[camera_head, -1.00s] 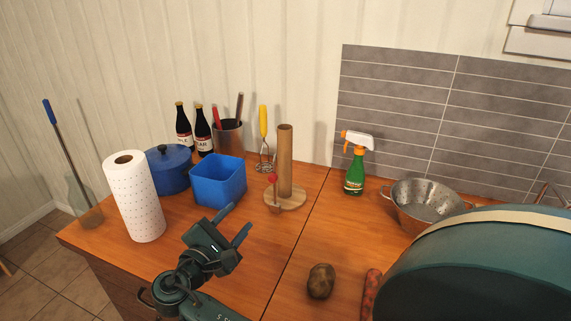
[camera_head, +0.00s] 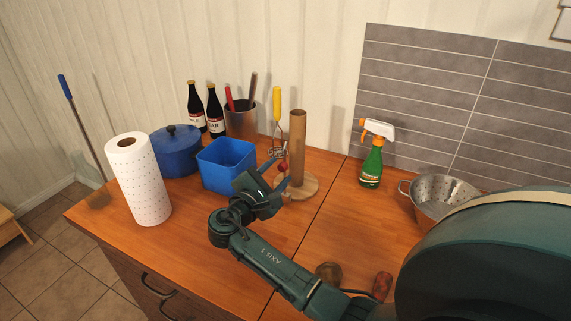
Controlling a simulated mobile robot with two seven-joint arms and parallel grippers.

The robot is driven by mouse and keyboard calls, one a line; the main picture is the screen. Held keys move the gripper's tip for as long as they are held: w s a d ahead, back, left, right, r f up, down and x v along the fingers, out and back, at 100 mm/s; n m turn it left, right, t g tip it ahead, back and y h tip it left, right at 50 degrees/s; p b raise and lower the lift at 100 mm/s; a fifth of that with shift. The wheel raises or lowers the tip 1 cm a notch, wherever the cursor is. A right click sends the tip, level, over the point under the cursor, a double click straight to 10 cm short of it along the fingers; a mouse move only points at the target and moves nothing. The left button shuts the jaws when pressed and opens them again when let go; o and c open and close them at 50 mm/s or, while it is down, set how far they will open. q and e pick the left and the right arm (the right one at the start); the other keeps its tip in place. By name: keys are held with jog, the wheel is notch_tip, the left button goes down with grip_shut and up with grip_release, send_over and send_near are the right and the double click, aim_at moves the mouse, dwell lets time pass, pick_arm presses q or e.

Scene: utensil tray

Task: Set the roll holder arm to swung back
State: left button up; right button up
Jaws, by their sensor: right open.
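The roll holder (camera_head: 297,145) is an upright wooden post on a round wooden base, towards the back of the counter. Its arm's red knob (camera_head: 282,167) shows just left of the post; the rest of the arm is mostly hidden behind my gripper. My right gripper (camera_head: 276,175) is open and empty, its fingers pointing towards the post. The fingertips overlap the knob's surroundings in the picture; I cannot tell whether they touch it. My left gripper is not in view.
A paper towel roll (camera_head: 139,185) stands at the left. A blue pot (camera_head: 177,155), a blue bin (camera_head: 224,168), dark bottles (camera_head: 215,115) and a utensil pot (camera_head: 241,122) stand behind. A spray bottle (camera_head: 371,165), colander (camera_head: 437,197) and potato (camera_head: 328,272) are to the right.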

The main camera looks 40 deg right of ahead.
aim_at(281, 169)
jog(key=shift+b+x, duration=0.45)
jog(key=shift+x, duration=1.9)
grip_shut()
